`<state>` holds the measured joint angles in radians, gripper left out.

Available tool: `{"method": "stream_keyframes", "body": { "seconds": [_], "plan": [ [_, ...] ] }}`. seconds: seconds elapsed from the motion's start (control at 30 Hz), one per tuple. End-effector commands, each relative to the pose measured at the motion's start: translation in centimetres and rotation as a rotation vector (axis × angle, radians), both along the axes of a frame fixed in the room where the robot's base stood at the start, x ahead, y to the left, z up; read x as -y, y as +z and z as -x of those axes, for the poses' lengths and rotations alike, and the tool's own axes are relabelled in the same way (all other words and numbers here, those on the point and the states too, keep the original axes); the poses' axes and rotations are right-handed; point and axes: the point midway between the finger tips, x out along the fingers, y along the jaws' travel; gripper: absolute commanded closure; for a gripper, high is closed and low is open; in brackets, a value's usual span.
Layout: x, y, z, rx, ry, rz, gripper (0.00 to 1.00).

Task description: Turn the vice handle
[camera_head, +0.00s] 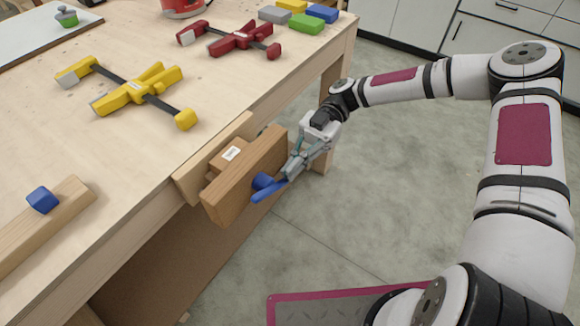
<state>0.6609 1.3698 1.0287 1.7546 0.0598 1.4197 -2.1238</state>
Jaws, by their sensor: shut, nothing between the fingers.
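A wooden vice (250,178) is fixed to the front edge of the workbench. Its outer jaw stands a little away from the bench side, and a white label shows on the block between. The blue vice handle (268,188) sits on the outer face of that jaw, with its bar slanting down to the left. My gripper (289,174) is at the upper right end of the handle, with its fingers shut. The fingertips are very close to the blue hub; I cannot tell whether they touch it.
The workbench (140,160) carries a yellow clamp (135,90), a red clamp (235,40), several coloured blocks (290,14) and a wooden beam with a blue block (42,200). The floor (400,190) right of the bench is clear. White cabinets (490,40) stand behind.

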Motion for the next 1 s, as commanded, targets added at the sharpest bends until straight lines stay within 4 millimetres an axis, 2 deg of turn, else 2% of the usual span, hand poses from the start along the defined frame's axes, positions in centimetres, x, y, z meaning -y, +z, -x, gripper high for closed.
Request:
{"method": "stream_keyframes", "body": {
  "seconds": [0.03, 0.63, 1.0],
  "plan": [
    [0.0, -1.0, -0.2, -0.04, 0.0, -0.031, 1.0],
    [-0.4, -4.3, 0.6, -0.491, 0.003, -0.382, 1.0],
    [-1.0, -5.2, 1.3, -0.489, 0.002, -0.38, 1.0]
  ]
}}
